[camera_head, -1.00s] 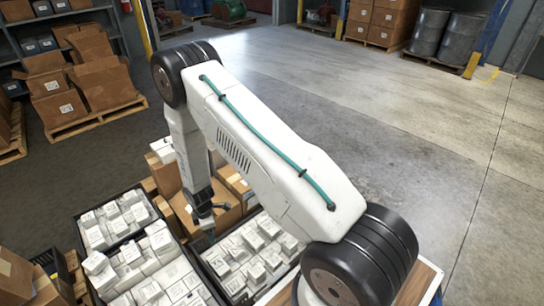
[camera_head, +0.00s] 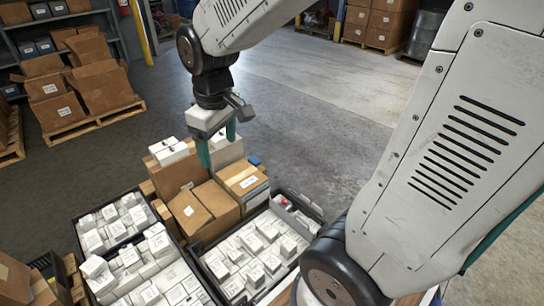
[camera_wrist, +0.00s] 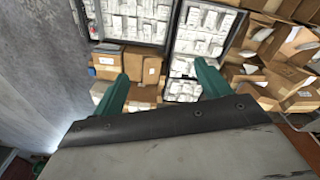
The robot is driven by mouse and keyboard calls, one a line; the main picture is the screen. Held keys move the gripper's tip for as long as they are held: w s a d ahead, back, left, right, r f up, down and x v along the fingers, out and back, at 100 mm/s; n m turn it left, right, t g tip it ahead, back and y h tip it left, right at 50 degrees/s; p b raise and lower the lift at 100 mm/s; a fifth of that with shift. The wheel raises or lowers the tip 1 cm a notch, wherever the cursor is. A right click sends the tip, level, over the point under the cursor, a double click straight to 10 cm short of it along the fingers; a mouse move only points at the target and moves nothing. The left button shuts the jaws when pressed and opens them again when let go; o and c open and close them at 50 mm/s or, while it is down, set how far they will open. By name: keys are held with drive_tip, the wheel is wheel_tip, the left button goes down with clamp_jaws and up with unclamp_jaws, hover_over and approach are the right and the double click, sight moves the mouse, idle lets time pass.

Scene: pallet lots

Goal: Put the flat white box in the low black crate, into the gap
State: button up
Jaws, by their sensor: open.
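My gripper (camera_head: 217,145) hangs open and empty, its teal fingers pointing down above the brown cartons. It also shows open in the wrist view (camera_wrist: 162,87). A pair of white boxes (camera_head: 168,151) lies on a brown carton left of my fingers. Another white box (camera_head: 228,152) shows partly behind them. I cannot tell which is the flat white box. Several low black crates hold white boxes; the right one (camera_head: 318,212) has a red item (camera_head: 283,201) at its far end. The gap cannot be made out surely.
Brown cartons (camera_head: 213,204) stand close beside the crates, under my gripper. A pallet of cartons (camera_head: 95,122) stands at the back left, beside shelving (camera_head: 50,30). The concrete floor (camera_head: 300,110) behind the crates is clear.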

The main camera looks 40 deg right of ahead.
drive_tip(key=s+r+m, duration=0.2)
drive_tip(key=s, duration=0.6)
drive_tip(key=s+r+m, duration=0.2)
drive_tip(key=s+r, duration=0.1)
drive_tip(key=s, duration=0.5)
drive_tip(key=shift+s+d+r, duration=0.2)
drive_tip(key=shift+d+r, duration=0.05)
drive_tip(key=shift+d, duration=0.05)
